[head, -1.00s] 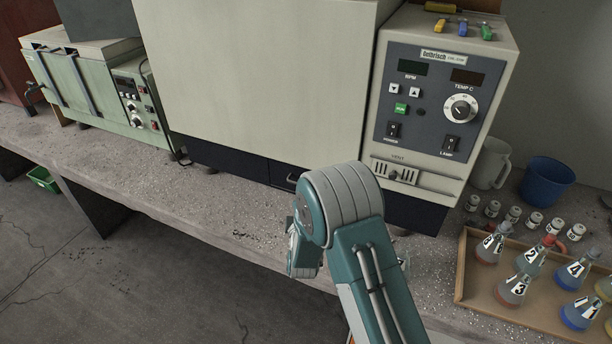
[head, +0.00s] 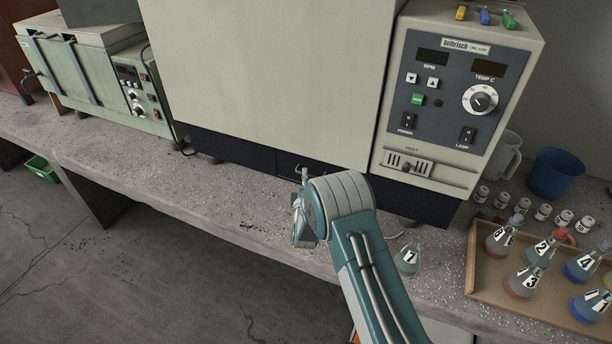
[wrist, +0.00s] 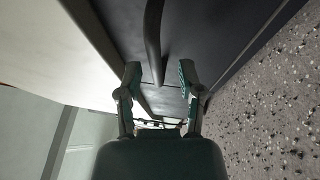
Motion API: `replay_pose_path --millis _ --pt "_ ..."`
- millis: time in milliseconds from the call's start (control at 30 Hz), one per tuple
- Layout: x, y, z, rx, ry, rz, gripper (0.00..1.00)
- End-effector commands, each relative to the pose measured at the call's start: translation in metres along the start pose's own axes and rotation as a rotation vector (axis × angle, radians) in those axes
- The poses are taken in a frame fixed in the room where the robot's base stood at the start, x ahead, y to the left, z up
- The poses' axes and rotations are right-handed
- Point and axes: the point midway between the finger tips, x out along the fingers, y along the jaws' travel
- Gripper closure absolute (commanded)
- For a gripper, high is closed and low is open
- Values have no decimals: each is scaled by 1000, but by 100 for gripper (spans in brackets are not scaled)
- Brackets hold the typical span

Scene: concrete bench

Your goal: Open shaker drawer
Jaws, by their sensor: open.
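The shaker (head: 270,75) is a large beige cabinet with a grey control panel (head: 455,100) on its right. A dark blue-black base strip (head: 235,152) under it holds the drawer front, which also fills the upper part of the wrist view (wrist: 215,30). The dark bar handle (wrist: 153,40) of the drawer crosses the wrist view from the top. My gripper (wrist: 158,74) is open, its two fingertips on either side of the handle's near part. I cannot tell whether they touch it. In the head view my gripper (head: 304,174) is at the drawer front, partly hidden by my wrist.
A flask marked 7 (head: 408,258) stands on the bench (head: 230,195) just right of my arm. A wooden tray (head: 478,262) with several flasks, small vials and a blue bucket (head: 557,173) are at the right. A green machine (head: 95,85) stands at the left.

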Motion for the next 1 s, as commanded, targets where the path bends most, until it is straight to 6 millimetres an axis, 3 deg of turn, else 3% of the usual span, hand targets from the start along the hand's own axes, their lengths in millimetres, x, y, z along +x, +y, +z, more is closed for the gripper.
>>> replay_pose_path --millis 367,400,500,1000 --pt "10 0 2 2 -1 0 52" --pt "10 0 2 1 -1 0 56" --pt "10 0 1 1 -1 0 100" --pt "3 -1 -4 0 6 -7 100"
